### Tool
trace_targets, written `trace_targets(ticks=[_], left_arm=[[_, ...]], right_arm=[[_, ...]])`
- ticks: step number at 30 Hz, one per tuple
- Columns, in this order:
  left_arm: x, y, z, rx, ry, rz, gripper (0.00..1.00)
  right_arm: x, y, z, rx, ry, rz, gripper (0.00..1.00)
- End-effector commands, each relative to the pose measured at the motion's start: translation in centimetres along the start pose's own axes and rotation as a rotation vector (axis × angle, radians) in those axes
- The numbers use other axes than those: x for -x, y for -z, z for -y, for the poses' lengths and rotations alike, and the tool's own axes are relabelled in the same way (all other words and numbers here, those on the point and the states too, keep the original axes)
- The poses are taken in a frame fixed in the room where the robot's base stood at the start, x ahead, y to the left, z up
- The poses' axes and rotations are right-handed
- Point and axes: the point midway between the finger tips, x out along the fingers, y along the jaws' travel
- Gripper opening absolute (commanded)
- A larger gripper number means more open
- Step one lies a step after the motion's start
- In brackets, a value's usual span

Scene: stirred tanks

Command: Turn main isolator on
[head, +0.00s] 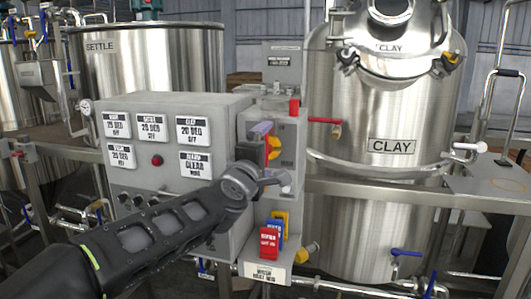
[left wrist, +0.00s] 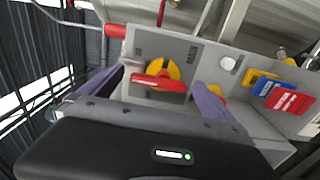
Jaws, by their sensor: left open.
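The main isolator (left wrist: 160,76) is a red bar handle on a round yellow plate, on a grey panel marked MAIN (left wrist: 191,54). In the head view the isolator (head: 274,148) is partly hidden by my left gripper (head: 266,156). In the left wrist view my left gripper (left wrist: 163,80) is open, its two purple-grey fingers on either side of the handle. The red bar lies across the gap between them, slightly tilted. I see no clear contact. My right gripper is not in view.
Another red and yellow part (left wrist: 216,92) sits partly behind one finger, below a white round button (left wrist: 228,64). Yellow, blue and red tags (head: 270,240) hang low on the panel. A red-handled pipe valve (head: 323,121) and the CLAY tank (head: 390,190) stand right.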

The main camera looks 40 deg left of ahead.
Motion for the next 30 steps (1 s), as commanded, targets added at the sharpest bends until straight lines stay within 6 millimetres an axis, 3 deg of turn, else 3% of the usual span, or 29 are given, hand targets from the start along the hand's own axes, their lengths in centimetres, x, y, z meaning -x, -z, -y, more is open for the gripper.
trace_targets(ticks=[13, 30], left_arm=[[6.5, 0.0, -0.1, -0.001, -0.001, -0.001, 1.00], [7.2, 0.0, 0.1, -0.001, 0.000, 0.000, 1.00]], right_arm=[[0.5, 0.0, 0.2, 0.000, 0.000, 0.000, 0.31], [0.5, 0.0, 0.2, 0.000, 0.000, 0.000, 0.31]])
